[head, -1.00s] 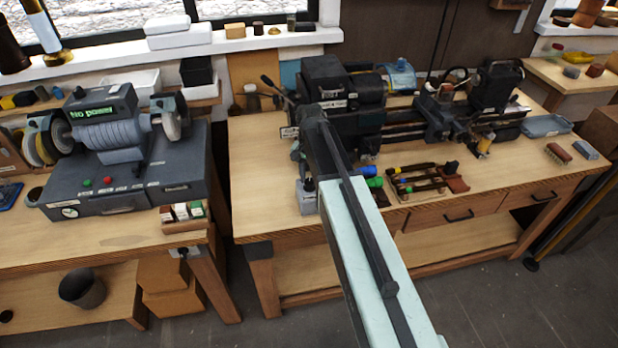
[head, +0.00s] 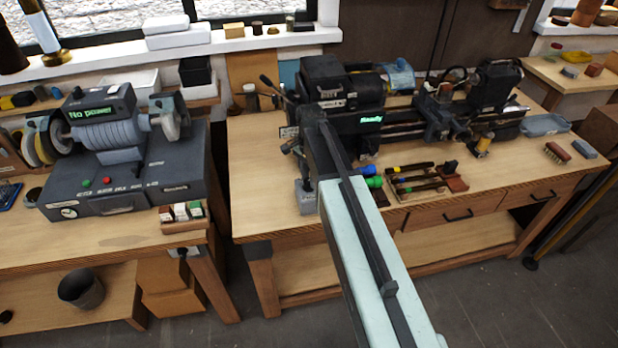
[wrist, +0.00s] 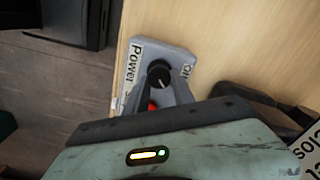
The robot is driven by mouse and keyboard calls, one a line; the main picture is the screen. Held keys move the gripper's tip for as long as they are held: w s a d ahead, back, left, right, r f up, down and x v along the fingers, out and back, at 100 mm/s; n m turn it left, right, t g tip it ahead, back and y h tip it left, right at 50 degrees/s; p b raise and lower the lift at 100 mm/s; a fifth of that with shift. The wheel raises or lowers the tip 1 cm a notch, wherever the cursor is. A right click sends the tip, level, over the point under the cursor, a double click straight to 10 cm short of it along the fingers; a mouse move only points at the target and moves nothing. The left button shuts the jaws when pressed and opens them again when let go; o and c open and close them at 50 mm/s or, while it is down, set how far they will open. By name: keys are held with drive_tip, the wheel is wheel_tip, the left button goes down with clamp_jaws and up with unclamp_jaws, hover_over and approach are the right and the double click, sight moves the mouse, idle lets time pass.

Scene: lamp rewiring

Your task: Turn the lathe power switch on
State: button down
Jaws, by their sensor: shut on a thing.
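The lathe (head: 400,105) stands on the right bench, and a green "Ready" sign (head: 371,119) glows on its front. The power switch (wrist: 178,66) is a grey box labelled "Power" and "on" in the wrist view, with a black round knob (wrist: 158,75) and a red part below it. In the head view its grey box (head: 305,197) stands at the bench's left, beside my arm. My gripper (wrist: 153,98) is at the switch, shut on its red part. Its body hides the switch's lower side in the wrist view, and my arm covers the gripper in the head view.
A grinder (head: 120,150) with a lit "No power" sign stands on the left bench. A tool tray (head: 420,182) lies right of my arm. A gap separates the benches. Bare bench top (head: 262,170) lies left of the switch.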

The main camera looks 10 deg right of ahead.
sight(309, 180)
idle(0.3)
drive_tip(key=c, duration=1.1)
unclamp_jaws()
drive_tip(key=shift+o, duration=0.2)
wheel_tip(309, 180, up, 8)
drive_tip(key=p, duration=0.8)
drive_tip(key=shift+f, duration=0.1)
